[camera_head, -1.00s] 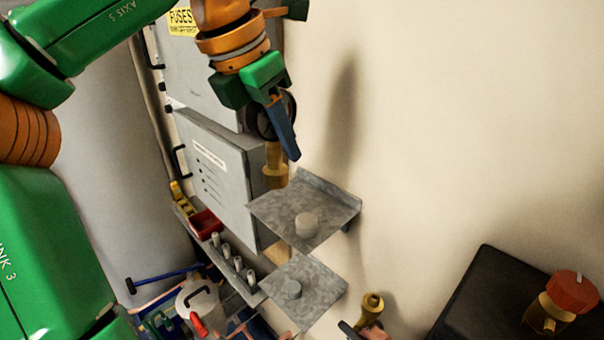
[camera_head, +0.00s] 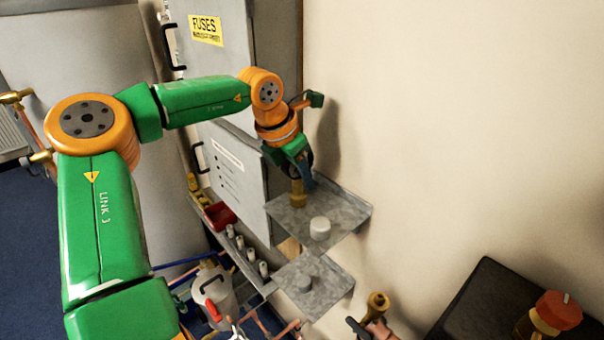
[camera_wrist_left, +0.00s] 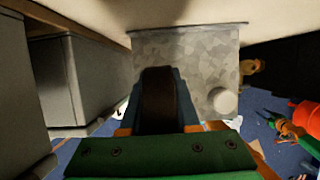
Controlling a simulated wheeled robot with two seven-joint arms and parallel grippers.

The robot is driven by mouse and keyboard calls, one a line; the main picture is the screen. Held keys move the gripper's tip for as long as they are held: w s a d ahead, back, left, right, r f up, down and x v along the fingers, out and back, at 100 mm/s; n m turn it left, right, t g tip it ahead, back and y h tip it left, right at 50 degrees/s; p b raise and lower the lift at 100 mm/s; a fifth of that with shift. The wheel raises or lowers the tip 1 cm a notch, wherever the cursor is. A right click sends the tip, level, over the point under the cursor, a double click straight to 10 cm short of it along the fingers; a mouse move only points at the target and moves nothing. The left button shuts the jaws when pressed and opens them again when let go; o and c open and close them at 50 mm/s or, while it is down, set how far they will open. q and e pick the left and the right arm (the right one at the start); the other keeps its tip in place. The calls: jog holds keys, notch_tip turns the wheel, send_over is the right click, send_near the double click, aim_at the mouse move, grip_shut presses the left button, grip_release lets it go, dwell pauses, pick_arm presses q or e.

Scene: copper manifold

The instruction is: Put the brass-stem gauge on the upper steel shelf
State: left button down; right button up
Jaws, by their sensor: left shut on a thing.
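My left gripper (camera_head: 302,175) is shut on the brass-stem gauge (camera_head: 298,196), whose brass stem points down. Its dial is mostly hidden by the gripper in the head view. In the left wrist view the gauge shows as a dark round edge (camera_wrist_left: 158,98) between the blue fingers. The upper steel shelf (camera_head: 347,209) is a grey galvanised plate on the wall; it also shows in the left wrist view (camera_wrist_left: 205,62). The stem's foot is over the shelf's left back part; I cannot tell whether it touches. A pale round cylinder (camera_head: 320,228) stands on this shelf.
The grey fuse cabinet (camera_head: 235,175) stands close on the left. A red bin (camera_head: 221,214) and several pale cylinders (camera_head: 240,241) are on a ledge. A black box (camera_head: 482,305) is at right.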

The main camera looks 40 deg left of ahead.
pick_arm(q)
jog(key=c, duration=0.6)
grip_release()
jog(key=shift+c, duration=0.2)
jog(key=shift+d, duration=0.1)
jog(key=v, duration=1.2)
jog(key=shift+b, duration=0.35)
jog(key=shift+r, duration=0.1)
